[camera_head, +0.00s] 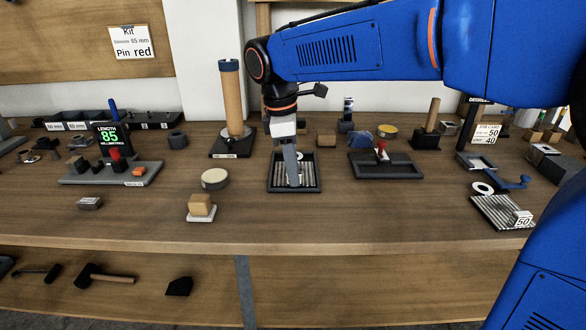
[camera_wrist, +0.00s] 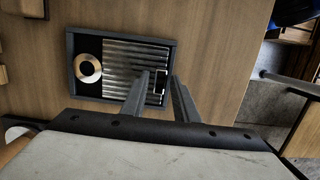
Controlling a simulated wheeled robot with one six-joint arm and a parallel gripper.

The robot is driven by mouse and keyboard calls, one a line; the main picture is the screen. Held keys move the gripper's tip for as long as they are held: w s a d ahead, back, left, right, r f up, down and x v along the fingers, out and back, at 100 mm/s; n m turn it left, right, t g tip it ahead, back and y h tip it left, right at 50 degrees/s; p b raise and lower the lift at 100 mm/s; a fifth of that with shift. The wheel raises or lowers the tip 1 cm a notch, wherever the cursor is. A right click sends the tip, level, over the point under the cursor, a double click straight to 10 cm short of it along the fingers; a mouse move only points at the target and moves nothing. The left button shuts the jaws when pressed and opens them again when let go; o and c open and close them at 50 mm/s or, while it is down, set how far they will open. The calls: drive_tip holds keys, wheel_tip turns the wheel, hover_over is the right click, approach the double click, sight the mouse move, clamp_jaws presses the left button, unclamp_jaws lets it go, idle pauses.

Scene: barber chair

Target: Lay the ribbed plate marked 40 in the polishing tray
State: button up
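The black polishing tray (camera_head: 294,189) stands on the bench in the middle of the head view; its rim also shows in the wrist view (camera_wrist: 122,35). A grey ribbed plate (camera_wrist: 118,65) lies inside it, beside a pale ring-shaped piece (camera_wrist: 88,68) at the tray's other end. A small pale-edged block (camera_wrist: 159,83) shows at the plate's near end; I cannot read its number. My gripper (camera_head: 293,184) points down over the tray. In the wrist view its fingers (camera_wrist: 160,76) are apart, on either side of the block, with gaps visible.
A ribbed plate marked 50 (camera_head: 490,208) lies at the right. A tan block on a white base (camera_head: 200,206) and a round tin (camera_head: 214,179) are left of the tray. A black fixture with a red knob (camera_head: 385,166) stands right of it. The front bench strip is mostly clear.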

drive_tip(key=shift+o, duration=0.4)
wheel_tip(320, 180, up, 17)
drive_tip(key=a, duration=0.2)
drive_tip(key=shift+a, duration=0.3)
drive_tip(key=shift+r, duration=0.1)
